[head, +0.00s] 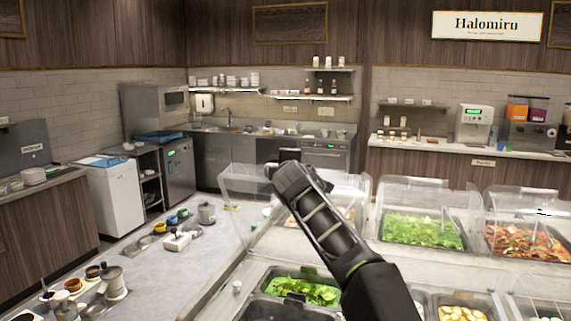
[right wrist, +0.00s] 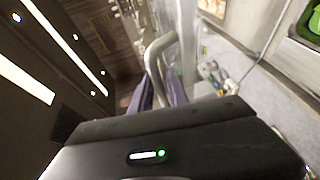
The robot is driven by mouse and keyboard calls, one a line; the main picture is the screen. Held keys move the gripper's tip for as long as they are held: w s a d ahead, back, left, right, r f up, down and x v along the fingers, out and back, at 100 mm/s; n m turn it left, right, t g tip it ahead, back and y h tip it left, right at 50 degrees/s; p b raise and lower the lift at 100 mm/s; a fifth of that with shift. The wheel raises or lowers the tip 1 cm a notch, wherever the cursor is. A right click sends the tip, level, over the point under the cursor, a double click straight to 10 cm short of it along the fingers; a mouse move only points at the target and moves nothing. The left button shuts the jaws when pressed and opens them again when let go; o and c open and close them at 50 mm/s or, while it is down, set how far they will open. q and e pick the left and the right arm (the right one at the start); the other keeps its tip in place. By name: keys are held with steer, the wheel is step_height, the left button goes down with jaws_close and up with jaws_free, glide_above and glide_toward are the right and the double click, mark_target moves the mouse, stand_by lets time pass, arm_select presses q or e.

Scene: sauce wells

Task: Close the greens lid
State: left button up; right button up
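In the head view, green leaves (head: 303,290) lie in a dark open pan at the bottom, and more greens (head: 420,229) lie under a clear lid (head: 428,194) on the right. Another clear lid (head: 238,212) stands tilted at the counter's left edge, near my right gripper (head: 272,172). I cannot tell which is the greens lid. In the right wrist view, a curved grey metal handle (right wrist: 163,42) rises at the fingers of my right gripper (right wrist: 162,92). Whether they grip it is unclear. My left gripper is out of view.
More clear lids stand on the right, one over reddish food (head: 520,240). Pale round slices (head: 462,313) sit in a front pan. Bowls and small appliances (head: 180,240) are on the grey surface at the left.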

steer(key=shift+c, duration=0.6)
jaws_close()
stand_by(0.8)
